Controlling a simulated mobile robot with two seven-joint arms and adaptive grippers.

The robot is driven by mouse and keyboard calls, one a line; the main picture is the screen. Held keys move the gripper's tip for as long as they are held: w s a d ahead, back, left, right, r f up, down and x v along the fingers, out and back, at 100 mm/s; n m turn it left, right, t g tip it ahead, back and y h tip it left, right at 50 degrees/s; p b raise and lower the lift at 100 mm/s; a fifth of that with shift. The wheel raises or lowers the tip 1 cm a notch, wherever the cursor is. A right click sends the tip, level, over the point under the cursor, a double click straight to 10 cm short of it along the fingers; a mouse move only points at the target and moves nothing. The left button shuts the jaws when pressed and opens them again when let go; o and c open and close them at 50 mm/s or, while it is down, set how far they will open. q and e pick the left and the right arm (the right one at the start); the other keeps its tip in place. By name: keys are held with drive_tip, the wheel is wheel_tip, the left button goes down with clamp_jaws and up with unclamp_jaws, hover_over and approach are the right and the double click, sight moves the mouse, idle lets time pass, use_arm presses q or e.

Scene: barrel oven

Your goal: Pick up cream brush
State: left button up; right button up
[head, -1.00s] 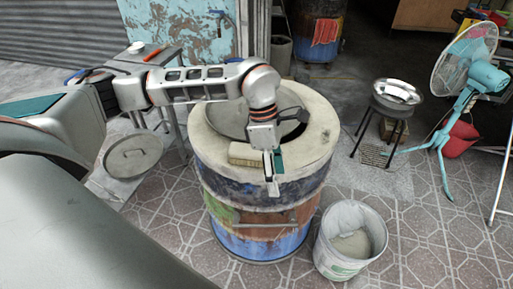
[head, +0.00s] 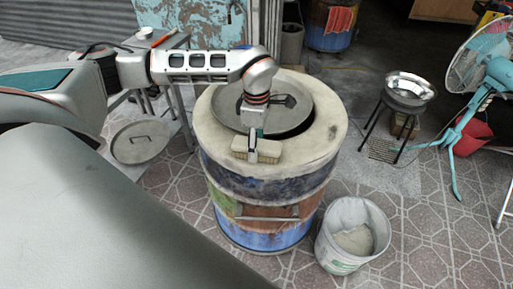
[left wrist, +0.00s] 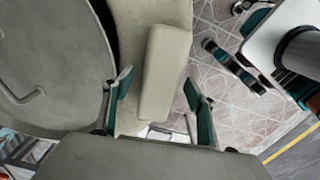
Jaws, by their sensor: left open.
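The cream brush (head: 270,150) is a pale block-shaped brush lying on the flat rim of the barrel oven (head: 213,143). My left gripper (head: 252,150) is above it, pointing down, with one finger in front of the brush. In the left wrist view, the brush (left wrist: 167,65) lies between the two open fingers of my left gripper (left wrist: 158,83), with a gap on each side. The brush's near end is close to the gripper's palm. My right gripper (left wrist: 222,28) shows at the upper right of the left wrist view, fingers apart and empty.
A round metal lid (head: 290,118) covers most of the barrel's opening. A white bucket (head: 330,245) stands on the tiles right of the barrel. Another round lid (head: 139,143) is at the left, beside a metal table (head: 150,42). A fan (head: 480,60) stands at the far right.

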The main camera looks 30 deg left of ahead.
use_arm(q)
drive_tip(key=shift+f, duration=0.3)
drive_tip(key=c, duration=1.3)
drive_tip(key=shift+r, duration=0.15)
wheel_tip(320, 180, up, 20)
drive_tip(key=o, duration=0.4)
drive_tip(key=shift+c, duration=1)
drive_tip(key=shift+w+d, duration=0.1)
